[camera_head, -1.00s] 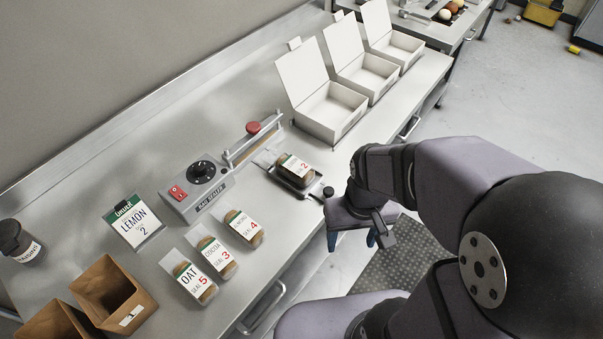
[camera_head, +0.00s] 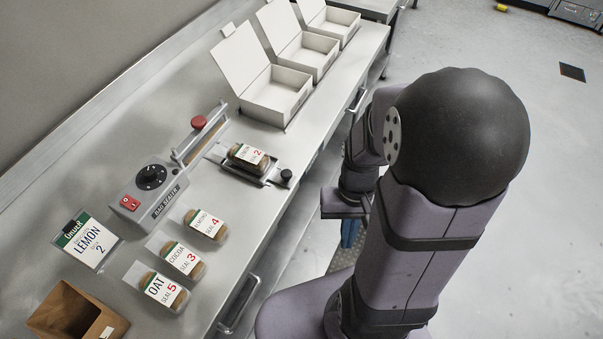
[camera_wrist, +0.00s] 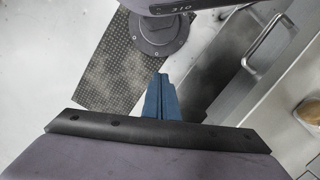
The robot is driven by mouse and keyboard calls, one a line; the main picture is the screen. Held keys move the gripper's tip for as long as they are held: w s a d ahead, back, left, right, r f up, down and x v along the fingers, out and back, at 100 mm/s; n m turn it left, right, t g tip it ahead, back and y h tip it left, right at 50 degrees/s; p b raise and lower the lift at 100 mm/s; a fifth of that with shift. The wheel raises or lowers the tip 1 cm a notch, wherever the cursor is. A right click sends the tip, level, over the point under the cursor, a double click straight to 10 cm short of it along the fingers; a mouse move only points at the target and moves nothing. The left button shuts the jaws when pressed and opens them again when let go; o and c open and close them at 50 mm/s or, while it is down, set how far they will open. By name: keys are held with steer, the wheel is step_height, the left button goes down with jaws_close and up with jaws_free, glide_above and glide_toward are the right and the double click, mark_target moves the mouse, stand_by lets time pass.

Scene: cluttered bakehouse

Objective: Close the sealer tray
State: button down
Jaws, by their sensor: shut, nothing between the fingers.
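The bag sealer (camera_head: 152,187) is a grey box with a black dial and a red switch, at the middle of the counter. Its sealing arm with a red knob (camera_head: 199,122) stands raised. The sealer tray (camera_head: 271,179) sticks out toward the counter's front edge, with a black knob (camera_head: 287,176) at its outer end. A clear bag marked 2 (camera_head: 248,156) lies on the tray. My gripper (camera_head: 350,233), with blue fingers, is beyond the front edge, apart from the tray and to its right. In the wrist view its fingers (camera_wrist: 160,84) are together and empty, pointing at the floor.
Open white boxes (camera_head: 275,95) stand along the counter behind the tray. Bags marked 4 (camera_head: 206,226), 3 (camera_head: 177,257) and 5 (camera_head: 164,290) lie at the front left. A LEMON 2 sign (camera_head: 86,243) and brown box (camera_head: 75,315) are further left. A drawer handle (camera_wrist: 268,38) juts out.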

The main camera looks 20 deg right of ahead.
steer(key=w+d+f+m+t+y+b, duration=0.1)
steer(key=d+f+m+y+b, duration=0.45)
steer(key=d+f+m, duration=0.7)
steer(key=w+r+m+t+y+p, duration=0.2)
steer(key=w+r+m+t+y, duration=0.35)
steer(key=w+r, duration=0.7)
step_height(320, 180, up, 4)
steer(key=w+a+y, duration=0.1)
steer(key=a+y, duration=0.2)
steer(key=y, duration=0.1)
steer(key=shift+t, duration=0.25)
steer(key=shift+f+p+x, duration=0.15)
steer(key=shift+p+x, duration=0.7)
steer(key=shift+x, duration=1.45)
steer(key=shift+f+p+x, duration=0.15)
steer(key=shift+p+x, duration=0.75)
steer(key=shift+x, duration=1.35)
steer(key=shift+f+p+x, duration=0.15)
steer(key=shift+p+x, duration=0.7)
steer(key=shift+x, duration=1.45)
steer(key=shift+w, duration=0.15)
